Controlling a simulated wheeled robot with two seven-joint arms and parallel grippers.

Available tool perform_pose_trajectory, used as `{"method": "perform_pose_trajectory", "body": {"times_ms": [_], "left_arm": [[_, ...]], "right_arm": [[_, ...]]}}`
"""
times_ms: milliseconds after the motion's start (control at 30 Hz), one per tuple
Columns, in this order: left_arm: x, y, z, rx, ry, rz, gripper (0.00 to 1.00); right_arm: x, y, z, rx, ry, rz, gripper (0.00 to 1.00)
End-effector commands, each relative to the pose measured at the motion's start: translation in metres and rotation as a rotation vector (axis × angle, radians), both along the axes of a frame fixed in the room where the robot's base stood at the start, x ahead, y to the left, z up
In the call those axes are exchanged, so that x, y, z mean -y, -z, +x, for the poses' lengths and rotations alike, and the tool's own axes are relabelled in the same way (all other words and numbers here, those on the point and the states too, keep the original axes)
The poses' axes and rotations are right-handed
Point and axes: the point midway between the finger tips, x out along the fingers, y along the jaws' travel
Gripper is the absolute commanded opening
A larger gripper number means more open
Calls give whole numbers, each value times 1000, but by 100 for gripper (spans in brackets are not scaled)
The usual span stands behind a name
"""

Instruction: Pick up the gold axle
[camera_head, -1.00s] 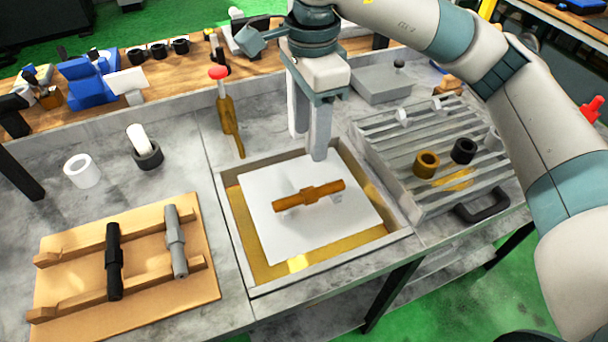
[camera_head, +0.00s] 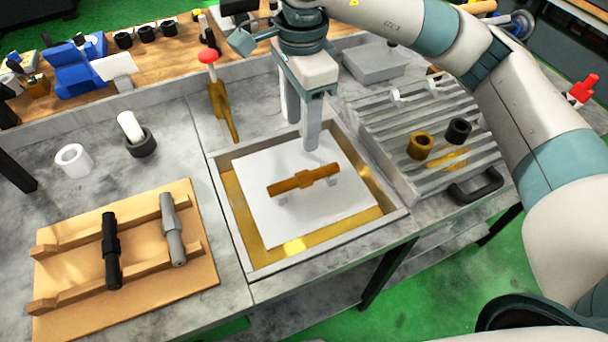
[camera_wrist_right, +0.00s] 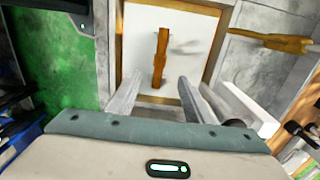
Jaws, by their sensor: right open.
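The gold axle (camera_head: 303,179) lies on a white plate (camera_head: 263,217) set in a sunken square basin in the bench. It also shows in the right wrist view (camera_wrist_right: 161,58), standing lengthwise just ahead of the fingers. My right gripper (camera_head: 300,133) is open and empty, pointing down above the far part of the white plate, behind the axle and apart from it. Its two spread fingers show in the right wrist view (camera_wrist_right: 154,92). My left gripper is not in view.
A wooden rack (camera_head: 192,283) at left holds a black axle (camera_head: 111,250) and a grey axle (camera_head: 172,230). A red-knobbed gold tool (camera_head: 219,100) lies behind the basin. A slatted tray (camera_head: 385,130) at right holds gold (camera_head: 421,146) and black rings (camera_head: 458,131).

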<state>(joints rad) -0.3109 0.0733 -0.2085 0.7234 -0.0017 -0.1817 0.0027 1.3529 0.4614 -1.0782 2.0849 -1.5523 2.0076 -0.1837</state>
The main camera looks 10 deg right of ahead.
Motion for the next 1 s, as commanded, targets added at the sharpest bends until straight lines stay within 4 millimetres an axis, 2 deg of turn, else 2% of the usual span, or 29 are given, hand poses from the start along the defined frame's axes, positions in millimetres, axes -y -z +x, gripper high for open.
{"method": "perform_pose_trajectory", "body": {"times_ms": [33,67,267,433,600,1000], "left_arm": [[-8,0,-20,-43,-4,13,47],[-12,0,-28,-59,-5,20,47],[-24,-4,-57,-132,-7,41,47],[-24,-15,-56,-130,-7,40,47],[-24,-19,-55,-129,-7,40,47],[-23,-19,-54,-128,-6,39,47]], "right_arm": [[0,6,-1,-5,0,-1,47],[1,11,-1,-5,-1,-2,47],[1,42,-1,-5,0,-2,47],[1,70,-1,-5,-1,-2,47],[1,89,0,-2,0,0,47],[1,93,0,0,-1,-1,47]]}}
